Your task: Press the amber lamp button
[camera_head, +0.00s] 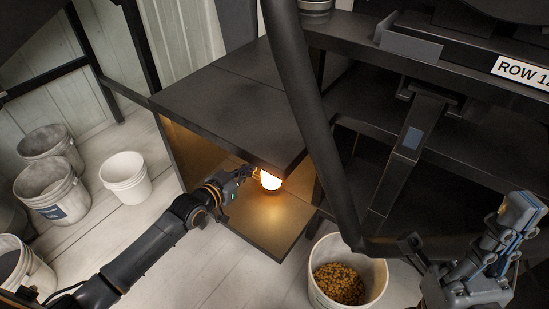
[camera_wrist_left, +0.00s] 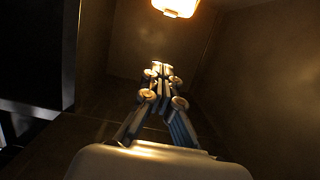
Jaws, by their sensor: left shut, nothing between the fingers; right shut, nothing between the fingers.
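The amber lamp (camera_head: 270,180) glows inside the dark open-fronted box, under its top panel. It also shows at the top edge of the left wrist view (camera_wrist_left: 175,6), partly cut off. My left gripper (camera_head: 254,172) reaches into the box just left of the lamp. In the left wrist view its fingertips (camera_wrist_left: 161,67) are together and empty, with a gap in the picture between them and the lamp. I cannot tell whether they touch anything. My right gripper (camera_head: 522,208) is shut and empty at the right, away from the box. No separate button is distinguishable.
The box's top panel (camera_head: 215,100) lies above my left gripper. A thick dark hose (camera_head: 305,110) runs down close to the right of the lamp. A white bucket of seeds (camera_head: 378,285) stands in front on the floor. Several buckets, including a white one (camera_head: 125,180), stand left.

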